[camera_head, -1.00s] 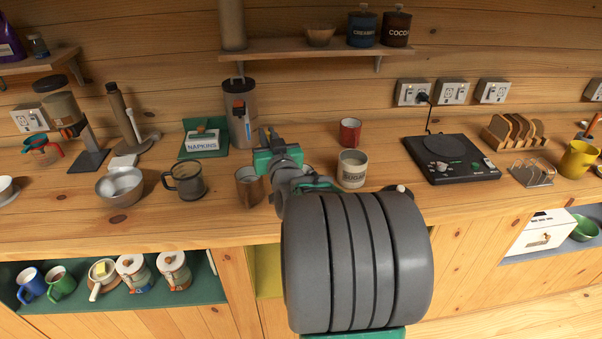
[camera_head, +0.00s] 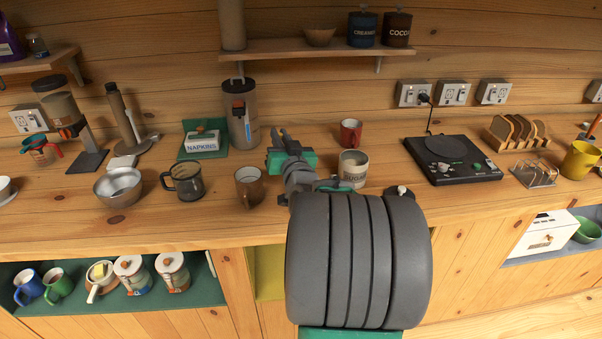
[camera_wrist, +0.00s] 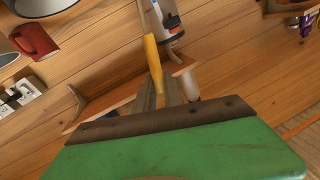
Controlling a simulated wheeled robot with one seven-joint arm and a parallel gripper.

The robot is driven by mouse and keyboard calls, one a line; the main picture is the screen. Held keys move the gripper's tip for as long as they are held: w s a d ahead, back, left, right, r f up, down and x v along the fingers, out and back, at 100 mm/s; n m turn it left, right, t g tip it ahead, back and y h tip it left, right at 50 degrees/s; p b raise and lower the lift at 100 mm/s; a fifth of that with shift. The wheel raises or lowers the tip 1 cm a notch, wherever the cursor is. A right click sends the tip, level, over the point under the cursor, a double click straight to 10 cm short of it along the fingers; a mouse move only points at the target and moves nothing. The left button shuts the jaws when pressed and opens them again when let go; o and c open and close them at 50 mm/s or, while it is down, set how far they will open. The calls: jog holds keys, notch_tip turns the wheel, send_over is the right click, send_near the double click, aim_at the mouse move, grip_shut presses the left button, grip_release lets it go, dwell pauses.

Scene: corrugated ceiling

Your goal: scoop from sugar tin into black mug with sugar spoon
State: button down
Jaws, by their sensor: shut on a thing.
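The sugar tin (camera_head: 353,170), pale with a SUGAR label, stands on the counter right of my gripper (camera_head: 279,138). The black mug (camera_head: 187,183), dark grey with its handle to the left, stands left of my gripper. In the wrist view my gripper (camera_wrist: 158,93) is shut on a yellow handle, apparently the sugar spoon (camera_wrist: 152,58). The spoon's bowl cannot be made out in either view. My gripper is above the counter, between the mug and the tin, apart from both.
A brown mug (camera_head: 249,187) stands between the black mug and my arm. A red mug (camera_head: 350,132) is behind the sugar tin. A tall grey canister (camera_head: 240,105) and a napkin box (camera_head: 204,143) stand at the back. A metal bowl (camera_head: 118,186) is at left.

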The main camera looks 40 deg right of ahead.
jog(key=s+d+m, duration=0.4)
jog(key=d, duration=0.2)
jog(key=shift+s+d+m+t+h+b, duration=0.3)
jog(key=shift+d+h, duration=0.05)
jog(key=shift+h, duration=0.05)
dwell(1.7)
jog(key=shift+d+f, duration=0.1)
jog(key=shift+s+d+m, duration=0.35)
jog(key=shift+d+m, duration=0.05)
jog(key=shift+s+d+f+m, duration=0.35)
jog(key=shift+d+f+m, duration=0.25)
jog(key=shift+f, duration=0.2)
jog(key=shift+s+d+f+m+h+b, duration=0.2)
jog(key=shift+f+m+h+b, duration=0.1)
jog(key=shift+f+b, duration=0.1)
jog(key=shift+s+d+f+m, duration=0.35)
jog(key=shift+d+f+m, duration=0.2)
jog(key=shift+m, duration=0.45)
jog(key=shift+s+d+f+m+h+p, duration=0.3)
jog(key=shift+d+f+m, duration=0.1)
jog(key=shift+f+m, duration=0.35)
jog(key=shift+s+d+f+m+h+p, duration=0.2)
jog(key=shift+d+f+m+h, duration=0.25)
jog(key=shift+m, duration=0.5)
dwell(0.9)
